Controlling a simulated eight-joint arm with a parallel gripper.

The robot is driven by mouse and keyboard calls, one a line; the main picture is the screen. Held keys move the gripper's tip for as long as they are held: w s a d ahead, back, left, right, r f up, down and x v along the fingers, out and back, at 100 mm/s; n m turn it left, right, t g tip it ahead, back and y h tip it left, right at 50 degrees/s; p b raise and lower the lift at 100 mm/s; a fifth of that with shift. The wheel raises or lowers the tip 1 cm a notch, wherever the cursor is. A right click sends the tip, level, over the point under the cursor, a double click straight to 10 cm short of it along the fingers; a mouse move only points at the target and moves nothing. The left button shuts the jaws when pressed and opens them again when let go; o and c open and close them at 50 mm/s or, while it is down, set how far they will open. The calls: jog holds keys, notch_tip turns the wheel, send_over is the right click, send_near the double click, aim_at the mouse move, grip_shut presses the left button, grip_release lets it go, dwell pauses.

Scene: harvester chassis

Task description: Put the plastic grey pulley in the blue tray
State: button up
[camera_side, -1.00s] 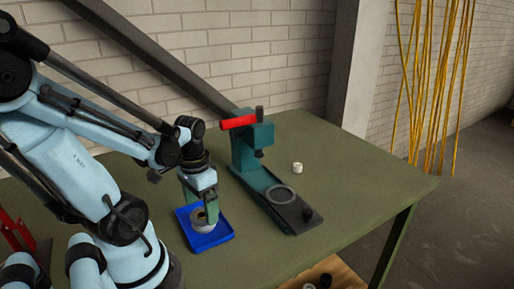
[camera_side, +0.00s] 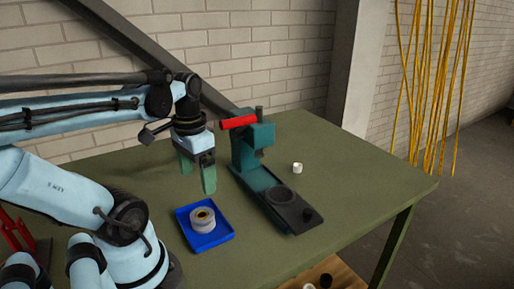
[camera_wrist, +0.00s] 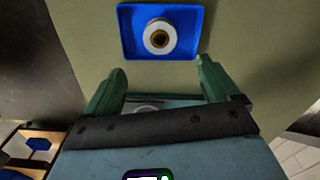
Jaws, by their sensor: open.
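The grey pulley (camera_side: 202,219), a round light-grey piece with a brass-coloured centre and dark bore, sits flat inside the blue tray (camera_side: 227,237) on the green table. In the wrist view the pulley (camera_wrist: 160,37) lies near the middle of the blue tray (camera_wrist: 129,42). My gripper (camera_side: 197,180) is open and empty, with green fingers pointing down. It hangs above the table, behind and above the tray, apart from the pulley. In the wrist view my gripper (camera_wrist: 161,82) shows its two fingers spread wide with nothing between them.
A teal press with a red handle (camera_side: 239,122) stands right of the tray, its dark base (camera_side: 297,216) reaching forward. The table's right side is clear. A wooden shelf (camera_side: 343,275) shows below.

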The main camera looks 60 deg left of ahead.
jog(key=w+d+m+t, duration=0.2)
jog(key=w+d+t, duration=0.5)
jog(key=w+d, duration=0.4)
jog(key=shift+w+d+r+m, duration=0.2)
jog(key=shift+w+r+m, duration=0.1)
jog(key=shift+w, duration=0.25)
dwell(0.5)
